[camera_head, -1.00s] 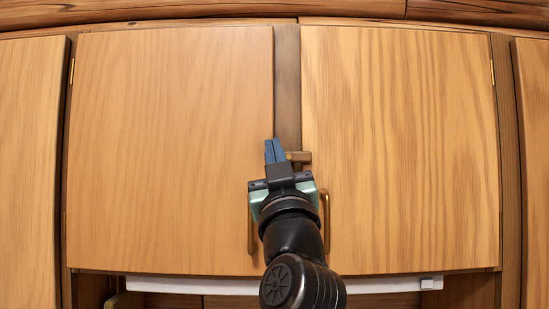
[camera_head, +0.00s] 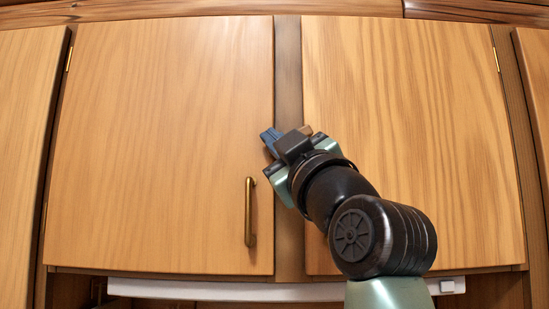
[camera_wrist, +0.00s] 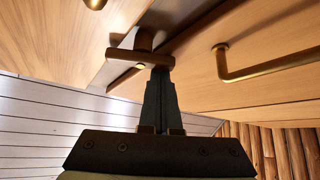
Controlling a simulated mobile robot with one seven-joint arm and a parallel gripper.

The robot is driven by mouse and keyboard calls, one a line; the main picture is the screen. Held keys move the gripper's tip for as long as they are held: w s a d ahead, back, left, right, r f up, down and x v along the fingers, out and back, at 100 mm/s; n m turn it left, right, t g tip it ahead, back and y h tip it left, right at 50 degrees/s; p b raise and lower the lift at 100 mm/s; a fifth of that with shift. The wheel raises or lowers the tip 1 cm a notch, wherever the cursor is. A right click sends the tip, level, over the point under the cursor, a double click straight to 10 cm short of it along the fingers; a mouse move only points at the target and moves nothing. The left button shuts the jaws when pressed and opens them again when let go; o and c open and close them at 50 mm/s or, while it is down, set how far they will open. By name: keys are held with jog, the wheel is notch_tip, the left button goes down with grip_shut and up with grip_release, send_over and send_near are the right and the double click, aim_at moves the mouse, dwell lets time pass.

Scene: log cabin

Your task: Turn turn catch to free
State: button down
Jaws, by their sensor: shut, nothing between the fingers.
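The turn catch is a small brown bar on a round post on the strip between two cupboard doors. In the head view only a bit of the catch (camera_head: 306,130) shows behind my gripper (camera_head: 270,140). The wrist view shows the catch (camera_wrist: 143,50) more fully, its bar lying across the strip's edge. My gripper (camera_wrist: 160,72) is shut and empty there, its fingertips close by one end of the bar. I cannot tell whether they touch it. The left door (camera_head: 160,150) and right door (camera_head: 410,130) both look closed.
A brass handle (camera_head: 251,212) stands out from the left door near its lower inner edge. A handle (camera_wrist: 265,68) also juts out near my fingers in the wrist view. A white strip (camera_head: 230,291) runs below the doors.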

jog(key=n+g, duration=0.1)
jog(key=n, duration=0.1)
jog(key=n+g+y, duration=0.1)
jog(key=n+g, duration=0.1)
jog(key=d+f+n+g+y, duration=0.1)
jog(key=n, duration=0.2)
jog(key=shift+f+g+p, duration=0.1)
jog(key=shift+g+p, duration=0.2)
jog(key=shift+f, duration=0.1)
jog(key=shift+d+y, duration=0.25)
jog(key=shift+y, duration=0.05)
jog(key=shift+d, duration=0.1)
dwell(2.3)
